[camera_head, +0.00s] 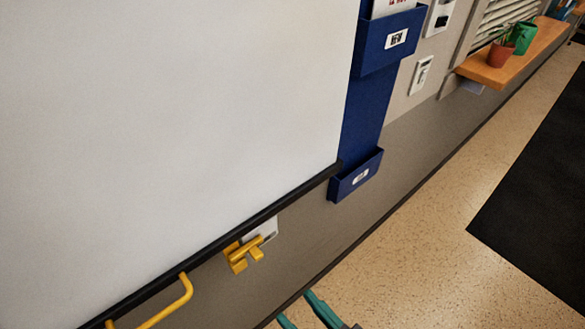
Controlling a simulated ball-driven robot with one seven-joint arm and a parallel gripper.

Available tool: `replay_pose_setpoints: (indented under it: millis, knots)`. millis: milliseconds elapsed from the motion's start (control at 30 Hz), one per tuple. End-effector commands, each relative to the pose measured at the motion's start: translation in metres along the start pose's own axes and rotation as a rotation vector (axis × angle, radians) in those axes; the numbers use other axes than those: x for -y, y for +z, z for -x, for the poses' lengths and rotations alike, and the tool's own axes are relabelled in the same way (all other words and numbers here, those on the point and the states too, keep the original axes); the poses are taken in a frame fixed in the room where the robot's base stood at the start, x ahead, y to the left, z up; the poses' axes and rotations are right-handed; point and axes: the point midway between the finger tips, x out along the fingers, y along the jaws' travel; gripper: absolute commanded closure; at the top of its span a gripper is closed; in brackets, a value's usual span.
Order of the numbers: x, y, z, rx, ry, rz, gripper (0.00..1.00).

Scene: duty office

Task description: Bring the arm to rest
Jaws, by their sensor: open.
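My gripper (293,303) shows at the bottom edge of the head view. Its two teal fingers point up and left, set apart with bare floor and wall base showing between them. Nothing is seen between the fingers, so it is open and empty. Part of a dark grey body shows at the base of the right finger. The rest of my arm is below the frame.
A large white board (160,130) with a black lower edge fills the left. Below it are a yellow bracket (240,258) and a yellow handle (180,300). A blue wall holder (356,176) and a wooden shelf (500,72) with plants stand farther off. The speckled floor (430,260) is clear beside a black mat (545,190).

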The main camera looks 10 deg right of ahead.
Motion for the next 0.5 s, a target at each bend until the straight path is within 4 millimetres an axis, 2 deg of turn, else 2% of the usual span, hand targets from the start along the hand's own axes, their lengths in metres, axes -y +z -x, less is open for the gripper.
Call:
replay_pose_setpoints:
  millis: [167, 267, 367, 500]
  knots:
    - [-0.002, 0.003, -0.001, 0.017, 0.002, 0.001, 0.55]
    - [-0.011, 0.017, -0.001, 0.090, 0.013, 0.005, 0.55]
    - [-0.029, 0.043, 0.001, 0.228, 0.035, 0.000, 0.55]
    - [-0.063, 0.088, 0.019, 0.483, 0.100, -0.032, 0.55]
